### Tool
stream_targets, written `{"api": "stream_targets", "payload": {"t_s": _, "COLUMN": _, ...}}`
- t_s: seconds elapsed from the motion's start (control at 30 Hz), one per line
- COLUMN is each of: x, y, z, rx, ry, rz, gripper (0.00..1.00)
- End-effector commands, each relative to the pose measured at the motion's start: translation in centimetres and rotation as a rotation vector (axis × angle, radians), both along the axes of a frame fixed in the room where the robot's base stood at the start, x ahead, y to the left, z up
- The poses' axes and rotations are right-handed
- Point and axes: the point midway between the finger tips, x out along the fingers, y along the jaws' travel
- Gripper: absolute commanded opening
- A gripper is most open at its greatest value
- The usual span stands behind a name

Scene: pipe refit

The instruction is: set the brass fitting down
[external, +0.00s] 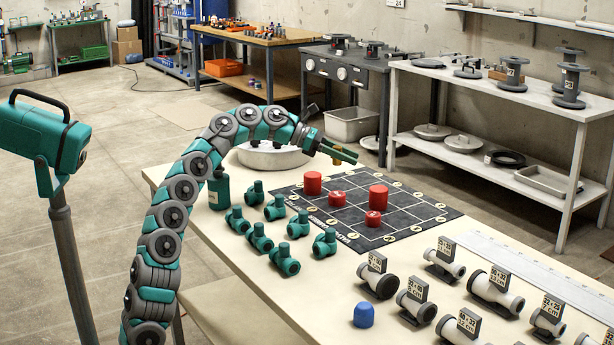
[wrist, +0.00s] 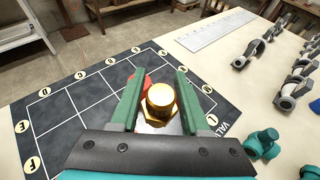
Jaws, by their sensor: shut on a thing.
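My gripper (external: 328,147) is raised over the far-left edge of the black grid mat (external: 415,208) in the external view. Its green fingers (wrist: 160,82) are shut on the brass fitting (external: 344,157). In the wrist view the brass fitting (wrist: 160,99) shows a round gold top over a hexagonal collar, between the fingers. The black grid mat (wrist: 72,110) lies below it. The fitting's underside and its exact height above the mat cannot be made out.
Red cylinders (external: 378,195) stand on the mat; a red patch (wrist: 137,76) shows behind a finger. Several teal valves (external: 285,260), a dark green canister (external: 219,191), a blue piece (external: 364,315) and labelled grey pipe parts (external: 496,292) occupy the table. The mat's right squares are clear.

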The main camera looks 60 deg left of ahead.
Motion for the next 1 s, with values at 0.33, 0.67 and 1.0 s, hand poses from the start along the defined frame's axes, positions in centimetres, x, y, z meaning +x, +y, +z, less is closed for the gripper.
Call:
{"api": "stream_targets", "payload": {"t_s": 0.33, "x": -2.0, "y": -17.3, "z": -2.2, "rx": 0.002, "ry": 0.003, "rz": -0.249, "gripper": 0.0}}
{"api": "stream_targets", "payload": {"t_s": 0.67, "x": -5.8, "y": -27.8, "z": -3.6, "rx": 0.006, "ry": 0.005, "rz": -0.404, "gripper": 0.0}}
{"api": "stream_targets", "payload": {"t_s": 1.0, "x": -6.7, "y": -29.4, "z": -6.4, "rx": 0.004, "ry": 0.009, "rz": -0.431, "gripper": 0.0}}
